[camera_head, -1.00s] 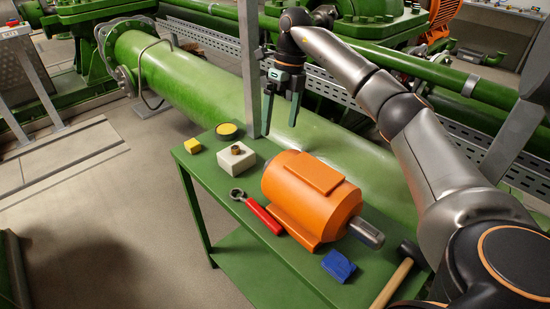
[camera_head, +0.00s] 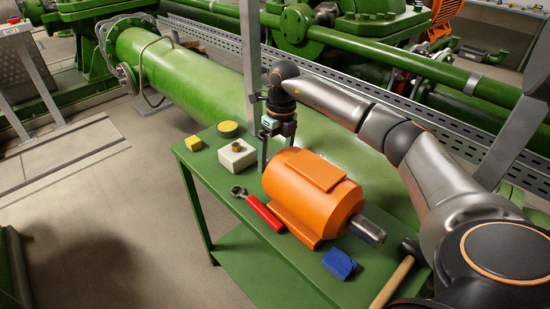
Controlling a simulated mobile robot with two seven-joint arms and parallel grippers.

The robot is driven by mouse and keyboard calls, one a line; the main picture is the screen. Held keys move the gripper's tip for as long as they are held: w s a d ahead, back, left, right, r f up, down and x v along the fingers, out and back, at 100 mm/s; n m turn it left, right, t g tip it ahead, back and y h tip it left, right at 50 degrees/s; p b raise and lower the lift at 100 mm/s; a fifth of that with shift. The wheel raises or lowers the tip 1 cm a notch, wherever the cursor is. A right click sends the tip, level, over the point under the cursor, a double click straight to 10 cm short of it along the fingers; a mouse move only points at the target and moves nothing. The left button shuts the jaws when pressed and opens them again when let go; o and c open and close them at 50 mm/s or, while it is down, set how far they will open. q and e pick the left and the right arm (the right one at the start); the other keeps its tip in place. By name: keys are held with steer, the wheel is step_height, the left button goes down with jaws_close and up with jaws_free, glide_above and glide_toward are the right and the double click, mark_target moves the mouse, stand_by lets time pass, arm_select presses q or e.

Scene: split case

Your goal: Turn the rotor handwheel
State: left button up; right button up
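I cannot make out a handwheel for certain. An orange motor-shaped body (camera_head: 312,193) lies on the green table (camera_head: 215,185), with a grey metal shaft (camera_head: 367,230) sticking out at its near right end. My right gripper (camera_head: 276,150) points down just behind the far left end of the orange body. Its fingers are apart, with nothing seen between them; the fingertips are partly hidden by the body, and I cannot tell whether they touch it. My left gripper is not in view.
The table also holds a white block with a brass ring (camera_head: 237,155), a yellow block (camera_head: 193,143), a round tin (camera_head: 228,129), a red-handled wrench (camera_head: 262,212), a blue block (camera_head: 339,263) and a hammer (camera_head: 393,280). A grey upright post (camera_head: 250,60) and green pipe (camera_head: 190,80) stand behind.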

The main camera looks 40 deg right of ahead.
steer(key=shift+f, duration=0.3)
steer(key=shift+c, duration=0.5)
steer(key=c, duration=1.1)
steer(key=shift+c, duration=0.2)
